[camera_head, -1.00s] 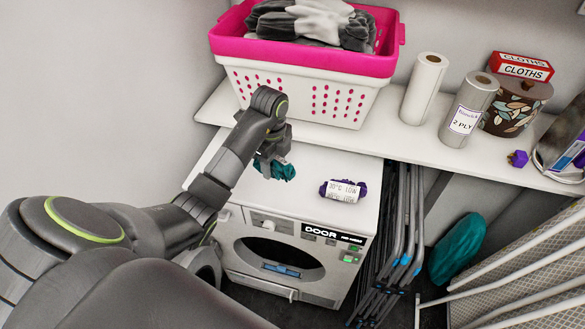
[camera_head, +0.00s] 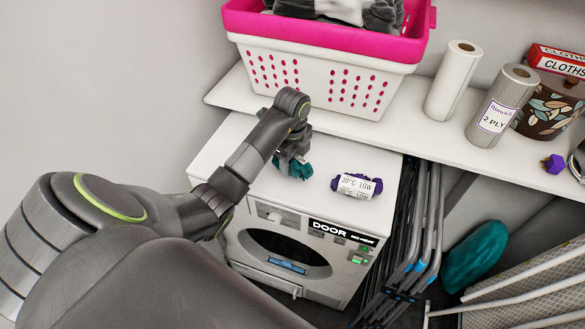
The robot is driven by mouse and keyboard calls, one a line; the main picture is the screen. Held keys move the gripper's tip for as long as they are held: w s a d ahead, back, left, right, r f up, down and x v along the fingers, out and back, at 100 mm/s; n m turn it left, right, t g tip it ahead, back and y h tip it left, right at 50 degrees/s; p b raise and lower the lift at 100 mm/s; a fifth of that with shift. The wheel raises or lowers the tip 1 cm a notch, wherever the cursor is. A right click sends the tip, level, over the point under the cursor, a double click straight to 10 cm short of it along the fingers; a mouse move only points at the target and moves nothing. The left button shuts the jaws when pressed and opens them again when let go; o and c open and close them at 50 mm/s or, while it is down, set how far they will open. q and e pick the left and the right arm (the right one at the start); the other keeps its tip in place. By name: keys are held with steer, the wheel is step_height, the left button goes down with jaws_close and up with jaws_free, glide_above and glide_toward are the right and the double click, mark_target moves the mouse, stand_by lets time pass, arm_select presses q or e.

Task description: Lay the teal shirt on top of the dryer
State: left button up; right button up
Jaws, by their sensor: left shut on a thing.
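The teal shirt (camera_head: 297,169) is a small bunched cloth at the left part of the white dryer top (camera_head: 335,160). My left gripper (camera_head: 290,160) is shut on it from above, and the arm hides part of it. The cloth looks low over the top; I cannot tell whether it touches. The dryer (camera_head: 300,245) stands below the shelf with its round door opening facing front. My right gripper is not in view.
A purple bundle with a white label (camera_head: 357,186) lies on the dryer top, right of the shirt. The shelf (camera_head: 410,130) above holds a pink and white basket (camera_head: 320,75) and paper rolls (camera_head: 453,80). Folded metal frames (camera_head: 415,230) stand right of the dryer.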

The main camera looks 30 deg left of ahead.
arm_select(q)
steer(key=shift+s+f, duration=0.1)
steer(key=shift+f, duration=1.05)
steer(key=shift+f, duration=0.1)
steer(key=o, duration=1.1)
